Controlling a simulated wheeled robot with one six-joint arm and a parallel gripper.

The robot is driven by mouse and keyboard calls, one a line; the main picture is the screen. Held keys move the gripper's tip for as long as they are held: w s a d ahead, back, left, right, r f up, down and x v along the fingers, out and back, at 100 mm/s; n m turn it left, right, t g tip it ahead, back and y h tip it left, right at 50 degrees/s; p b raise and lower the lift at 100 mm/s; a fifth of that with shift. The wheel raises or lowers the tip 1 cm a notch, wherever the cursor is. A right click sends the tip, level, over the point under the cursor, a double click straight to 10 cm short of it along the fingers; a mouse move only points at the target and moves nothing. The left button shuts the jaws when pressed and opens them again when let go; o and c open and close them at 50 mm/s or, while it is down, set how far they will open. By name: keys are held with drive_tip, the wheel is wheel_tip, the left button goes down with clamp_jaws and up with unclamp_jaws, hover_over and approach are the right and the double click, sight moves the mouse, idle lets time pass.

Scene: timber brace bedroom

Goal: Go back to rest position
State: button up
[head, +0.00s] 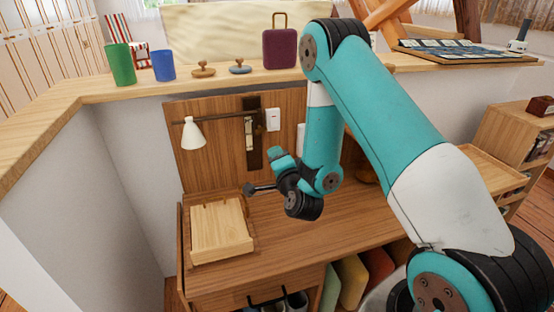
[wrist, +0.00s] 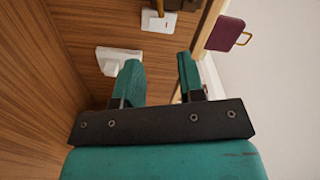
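My gripper (wrist: 158,72) shows in the wrist view with its two teal fingers apart and nothing between them. It points towards the wooden back panel (head: 208,158). In the head view my arm reaches over the desk (head: 305,238) and bends down, with the wrist above the desk top. The fingers are small and partly hidden there, and no object shows held in them.
A wooden box (head: 220,232) sits on the desk's left, below a white lamp (head: 192,133). White switches (head: 273,119) are on the panel. The ledge above holds a green cup (head: 120,64), a blue cup (head: 163,65) and a maroon bag (head: 280,48), also in the wrist view (wrist: 225,34).

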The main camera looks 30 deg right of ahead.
drive_tip(key=s+a+r+n+g+y+p, duration=0.1)
drive_tip(key=s+a+r+n+g+y, duration=0.1)
drive_tip(key=a+r+n+g+y, duration=0.5)
drive_tip(key=s+a+r+n+y+p, duration=0.2)
drive_tip(key=s+a+r+n+y, duration=0.25)
drive_tip(key=a, duration=0.65)
drive_tip(key=s+r+n+g+h, duration=0.1)
drive_tip(key=s+r+n+g, duration=0.2)
drive_tip(key=s, duration=0.5)
drive_tip(key=s+a+r+n+g+h+p, duration=0.1)
drive_tip(key=s+n+g, duration=0.3)
drive_tip(key=s, duration=0.4)
drive_tip(key=s+a+r+n+g+h+p, duration=0.1)
drive_tip(key=s+r+n+g, duration=0.2)
drive_tip(key=s, duration=0.5)
drive_tip(key=r+n, duration=0.1)
drive_tip(key=n, duration=0.1)
drive_tip(key=shift+r+n, duration=0.35)
